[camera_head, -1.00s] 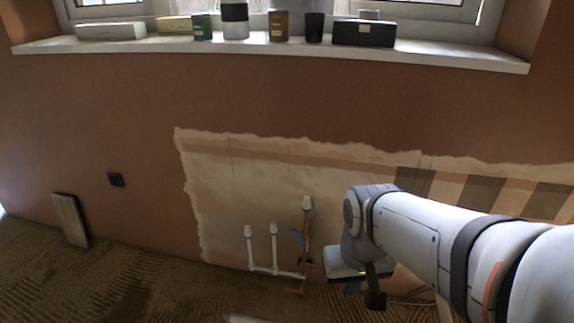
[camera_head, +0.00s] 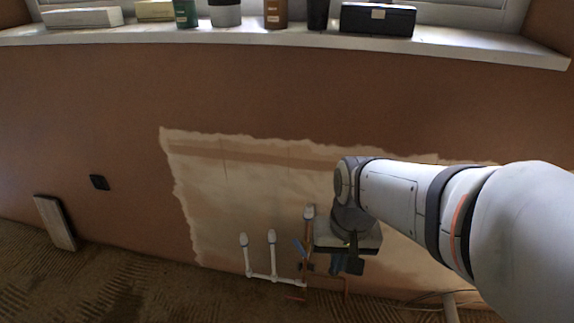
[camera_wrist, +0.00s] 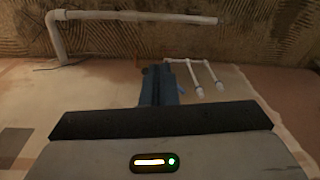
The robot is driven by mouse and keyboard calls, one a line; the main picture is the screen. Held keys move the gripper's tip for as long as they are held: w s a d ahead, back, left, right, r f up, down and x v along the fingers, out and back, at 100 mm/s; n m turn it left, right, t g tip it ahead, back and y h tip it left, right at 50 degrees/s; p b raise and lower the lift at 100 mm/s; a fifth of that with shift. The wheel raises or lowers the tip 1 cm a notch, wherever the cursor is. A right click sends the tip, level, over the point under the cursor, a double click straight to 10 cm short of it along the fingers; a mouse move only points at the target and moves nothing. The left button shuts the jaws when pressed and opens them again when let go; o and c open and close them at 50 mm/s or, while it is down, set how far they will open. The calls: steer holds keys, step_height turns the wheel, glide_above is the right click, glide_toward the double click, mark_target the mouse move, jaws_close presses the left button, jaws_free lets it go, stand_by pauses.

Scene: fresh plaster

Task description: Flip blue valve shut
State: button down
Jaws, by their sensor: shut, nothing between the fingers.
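The blue valve lever (camera_head: 299,247) shows in the head view as a small slanted blue bar beside the copper pipe (camera_head: 308,238), low on the bare plaster patch. My gripper (camera_head: 346,265) is just to the right of it, pointing down towards the floor, with its bluish fingers shut and empty. A gap shows between the lever and the fingers in the head view.
White capped pipes (camera_head: 261,262) stand left of the valve, and also show in the wrist view (camera_wrist: 196,76). A white floor pipe (camera_wrist: 130,16) lies across the wrist view's top. A windowsill (camera_head: 280,40) with boxes and bottles runs above.

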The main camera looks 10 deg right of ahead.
mark_target(300, 244)
steer(key=w+d+f+m+g+y+b, duration=0.2)
steer(key=w+f+m+y, duration=0.6)
steer(key=w+m, duration=0.8)
steer(key=w+d+f+m+t+y, duration=0.1)
steer(key=w+d+f+m+t, duration=0.1)
steer(key=w+d+f+m, duration=0.2)
steer(key=w+d+f+m+t+y+b, duration=0.1)
steer(key=w+d+f+m+t+y, duration=0.1)
steer(key=d+f+m, duration=0.4)
step_height(300, 244, down, 5)
steer(key=w+m+t, duration=0.1)
steer(key=w+m, duration=0.1)
steer(key=m, duration=0.9)
steer(key=shift+d+f+m+y, duration=0.2)
steer(key=shift+m+y, duration=0.1)
steer(key=shift+m, duration=0.1)
steer(key=b+x, duration=0.5)
steer(key=x, duration=0.8)
steer(key=shift+a+f, duration=0.1)
steer(key=shift+f, duration=0.05)
steer(key=shift+w+a+b, duration=0.15)
steer(key=shift+a+b, duration=0.2)
